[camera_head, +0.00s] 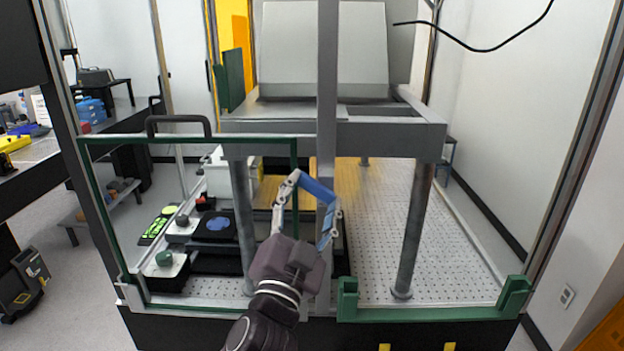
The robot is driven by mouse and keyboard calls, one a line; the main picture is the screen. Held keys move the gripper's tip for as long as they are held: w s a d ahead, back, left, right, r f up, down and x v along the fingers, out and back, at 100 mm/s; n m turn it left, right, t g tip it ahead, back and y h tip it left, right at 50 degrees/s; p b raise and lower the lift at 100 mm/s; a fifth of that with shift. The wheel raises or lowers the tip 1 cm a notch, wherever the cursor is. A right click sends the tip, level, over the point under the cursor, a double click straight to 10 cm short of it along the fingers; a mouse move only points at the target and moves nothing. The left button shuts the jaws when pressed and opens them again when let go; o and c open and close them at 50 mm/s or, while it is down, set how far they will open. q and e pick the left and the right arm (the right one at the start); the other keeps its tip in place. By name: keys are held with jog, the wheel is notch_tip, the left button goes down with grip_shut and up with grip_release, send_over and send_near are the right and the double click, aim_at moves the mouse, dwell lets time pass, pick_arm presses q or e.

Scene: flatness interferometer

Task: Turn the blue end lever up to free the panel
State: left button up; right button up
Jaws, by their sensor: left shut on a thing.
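The blue end lever (317,188) shows as a blue bar in front of the machine's middle post. My left gripper (314,194) comes up from the bottom middle with its two fingers around the blue bar, shut on it. The bar spans between the fingertips, and its mount is hidden by the gripper and the post. The panel (188,139) is clear with a green frame and stands upright across the left front opening. My right gripper is not in view.
A grey post (327,80) rises just behind the lever. Green brackets (515,294) stand on the front sill at right. Behind the panel are a dark stage with a blue disc (218,224) and a green knob (164,258). The perforated bed (375,235) at right is clear.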

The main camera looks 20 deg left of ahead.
pick_arm(q)
jog(key=m+p, duration=0.2)
jog(key=r+m+g+h+p, duration=0.1)
jog(key=m+p, duration=0.1)
jog(key=m+h+p, duration=0.1)
jog(key=m+p, duration=0.1)
jog(key=shift+d+r, duration=0.25)
jog(key=shift+r, duration=0.05)
jog(key=m, duration=0.1)
jog(key=m+g+p, duration=0.1)
jog(key=shift+w+d+m+h, duration=0.2)
jog(key=shift+m+h, duration=0.1)
jog(key=shift+h, duration=0.1)
jog(key=shift+d+m+g, duration=0.15)
jog(key=shift+m+g, duration=0.2)
jog(key=shift+m, duration=0.4)
jog(key=shift+d+m+g, duration=0.15)
jog(key=shift+m+g, duration=0.2)
jog(key=shift+m, duration=0.4)
